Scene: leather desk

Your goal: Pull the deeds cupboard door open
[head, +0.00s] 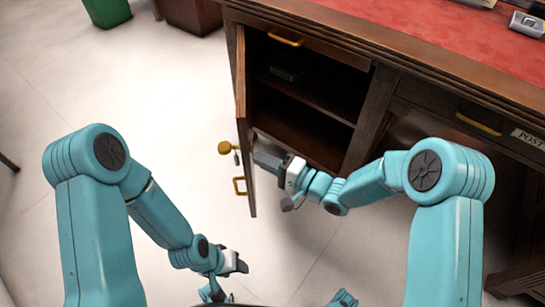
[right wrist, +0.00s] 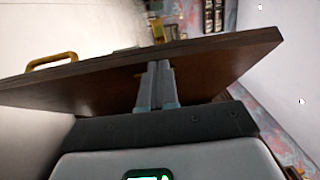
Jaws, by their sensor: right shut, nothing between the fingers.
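The deeds cupboard door (head: 241,120) stands wide open at the left of the desk, swung out toward me and seen almost edge-on. It has a brass pull (head: 239,186) and a brass knob with a key (head: 225,148) on its outer side. The cupboard inside (head: 300,105) shows a shelf and a dark box. My right gripper (head: 260,158) is shut and empty, at the door's inner side. In the right wrist view its fingers (right wrist: 157,85) point at the door's brown inner face (right wrist: 215,68); I cannot tell if they touch. My left gripper (head: 235,262) hangs low, away from the door; its jaws are unclear.
The desk has a red leather top (head: 400,40). A drawer with a brass handle (head: 285,39) sits above the cupboard, and another brass handle (head: 478,124) is to the right. A green bin (head: 107,12) stands at the back left. The pale floor left of the door is clear.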

